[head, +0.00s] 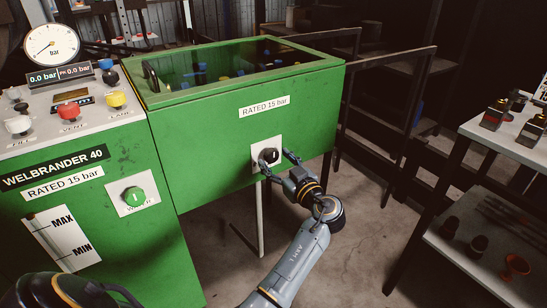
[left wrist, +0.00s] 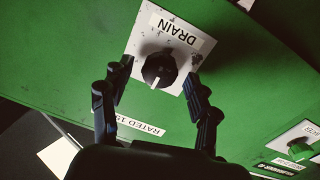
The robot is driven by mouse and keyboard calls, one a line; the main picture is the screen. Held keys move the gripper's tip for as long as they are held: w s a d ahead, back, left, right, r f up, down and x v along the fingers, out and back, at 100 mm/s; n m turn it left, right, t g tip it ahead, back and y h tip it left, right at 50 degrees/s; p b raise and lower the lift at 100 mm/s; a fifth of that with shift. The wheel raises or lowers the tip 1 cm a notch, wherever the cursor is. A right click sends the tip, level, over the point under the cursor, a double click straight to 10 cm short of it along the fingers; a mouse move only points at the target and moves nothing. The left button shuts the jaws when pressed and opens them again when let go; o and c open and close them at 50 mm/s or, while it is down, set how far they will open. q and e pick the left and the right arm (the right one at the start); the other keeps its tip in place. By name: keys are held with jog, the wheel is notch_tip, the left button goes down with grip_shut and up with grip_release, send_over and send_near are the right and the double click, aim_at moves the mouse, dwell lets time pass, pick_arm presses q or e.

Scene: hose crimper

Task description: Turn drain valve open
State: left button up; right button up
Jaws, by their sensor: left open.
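The drain valve is a black round knob (head: 269,156) on a white plate on the front of the green cabinet. In the left wrist view the knob (left wrist: 160,69) has a pale pointer line and sits below the word DRAIN, which appears upside down. My left gripper (head: 277,160) is open in front of the plate. In the left wrist view its fingers (left wrist: 157,78) stand on either side of the knob, with gaps visible, so it is not gripped. My right gripper is not in view.
The green cabinet (head: 200,145) has a gauge (head: 52,44), several coloured knobs on top, and a green knob (head: 134,197) lower left. A dark shelf frame (head: 409,125) stands behind on the right. A table (head: 500,148) with tools is at right. Floor between is clear.

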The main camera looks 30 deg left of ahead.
pick_arm(q)
jog(key=shift+d, duration=0.1)
jog(key=c, duration=1.2)
